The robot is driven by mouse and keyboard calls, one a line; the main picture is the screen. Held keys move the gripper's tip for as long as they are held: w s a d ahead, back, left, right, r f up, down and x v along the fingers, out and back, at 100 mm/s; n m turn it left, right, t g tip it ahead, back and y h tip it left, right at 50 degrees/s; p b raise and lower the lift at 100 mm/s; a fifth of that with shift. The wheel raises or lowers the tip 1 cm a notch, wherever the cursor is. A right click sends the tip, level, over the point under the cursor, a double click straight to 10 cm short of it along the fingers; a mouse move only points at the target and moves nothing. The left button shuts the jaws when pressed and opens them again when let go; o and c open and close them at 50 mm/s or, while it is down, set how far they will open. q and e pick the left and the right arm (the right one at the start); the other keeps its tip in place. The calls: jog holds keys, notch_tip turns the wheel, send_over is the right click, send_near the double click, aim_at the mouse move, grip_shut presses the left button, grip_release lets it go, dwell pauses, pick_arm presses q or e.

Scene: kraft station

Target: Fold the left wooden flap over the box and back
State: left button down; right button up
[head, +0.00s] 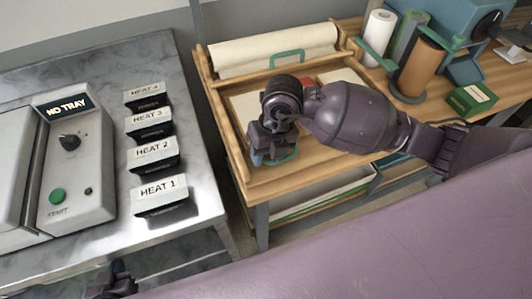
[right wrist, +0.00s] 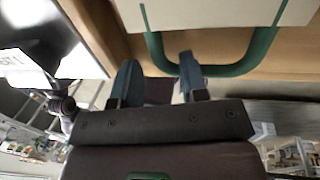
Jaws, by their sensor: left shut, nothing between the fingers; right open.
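The wooden box (head: 310,172) is a shallow wooden frame on the wooden bench, with a pale sheet inside. One green handle (head: 288,57) is at its back; another green handle (head: 288,154), partly hidden by my right gripper, is at its front. My right gripper (head: 266,158) is open over the box's front left. In the right wrist view, its two blue fingers (right wrist: 158,75) are spread beside the front handle (right wrist: 222,70); one finger overlaps the handle's loop. I cannot tell whether they touch. The left wooden flap is not clearly distinguishable. My left gripper (head: 115,278) is shut and empty, low at the bottom left.
A metal table (head: 90,70) at left carries a machine reading NO TRAY (head: 75,150) and several HEAT blocks (head: 158,190). A gap separates it from the bench. Paper rolls (head: 420,68) and a green box (head: 470,100) stand at right. My right arm hides part of the bench.

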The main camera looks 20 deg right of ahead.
jog(key=shift+f, duration=0.2)
grip_shut()
dwell(0.4)
jog(key=shift+w, duration=0.1)
